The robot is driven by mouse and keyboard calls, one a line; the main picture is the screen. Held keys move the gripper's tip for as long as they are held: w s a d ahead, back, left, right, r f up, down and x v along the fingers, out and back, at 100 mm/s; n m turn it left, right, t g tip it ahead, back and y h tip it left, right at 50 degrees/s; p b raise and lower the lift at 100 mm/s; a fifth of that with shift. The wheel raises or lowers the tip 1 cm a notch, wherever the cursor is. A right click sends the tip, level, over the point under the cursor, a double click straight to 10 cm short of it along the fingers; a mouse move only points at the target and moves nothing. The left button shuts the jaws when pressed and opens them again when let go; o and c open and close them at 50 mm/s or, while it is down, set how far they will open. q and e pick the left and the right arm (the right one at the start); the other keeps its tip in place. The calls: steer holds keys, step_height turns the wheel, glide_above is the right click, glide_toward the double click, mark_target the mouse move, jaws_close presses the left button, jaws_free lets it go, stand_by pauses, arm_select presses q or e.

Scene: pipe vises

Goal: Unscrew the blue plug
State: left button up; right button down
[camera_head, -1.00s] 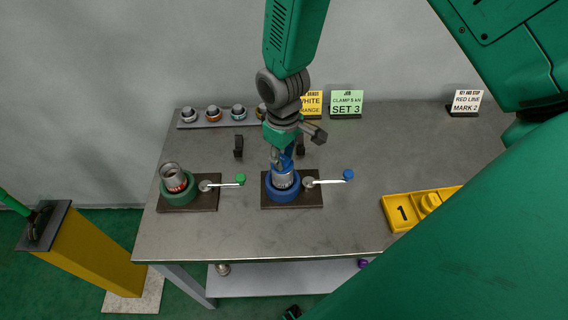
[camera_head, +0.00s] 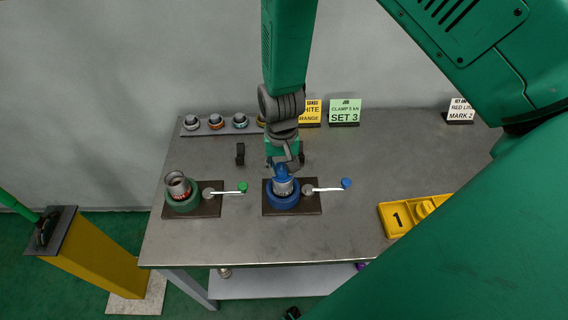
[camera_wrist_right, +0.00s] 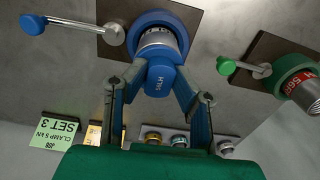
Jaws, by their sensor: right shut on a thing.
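The blue plug (camera_head: 282,171) sits at the upper end of a short silver pipe (camera_head: 283,187), held upright in the blue ring vise (camera_head: 284,201). My right gripper (camera_head: 282,163) comes down from above. In the wrist view its two fingers (camera_wrist_right: 161,88) close on the plug from either side. The wrist hides part of the plug in the head view. The vise's lever with a blue knob (camera_head: 346,183) points right. My left gripper is not in view.
A green vise (camera_head: 183,202) with another pipe (camera_head: 178,184) stands to the left, its green-knobbed lever (camera_head: 243,187) pointing towards the blue vise. A yellow tray (camera_head: 395,219) lies at right. Several rings line a rack (camera_head: 203,129) and cards (camera_head: 344,113) stand at the back.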

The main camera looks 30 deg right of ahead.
steer(key=shift+w+a+r, duration=0.1)
steer(key=shift+w+a, duration=0.1)
steer(key=shift+a, duration=0.05)
steer(key=m+p, duration=0.1)
steer(key=m, duration=0.2)
steer(key=shift+r+m+p, duration=0.1)
steer(key=shift+m+p, duration=0.2)
steer(key=shift+p, duration=0.05)
steer(key=shift+w+m, duration=0.1)
steer(key=shift+m, duration=0.5)
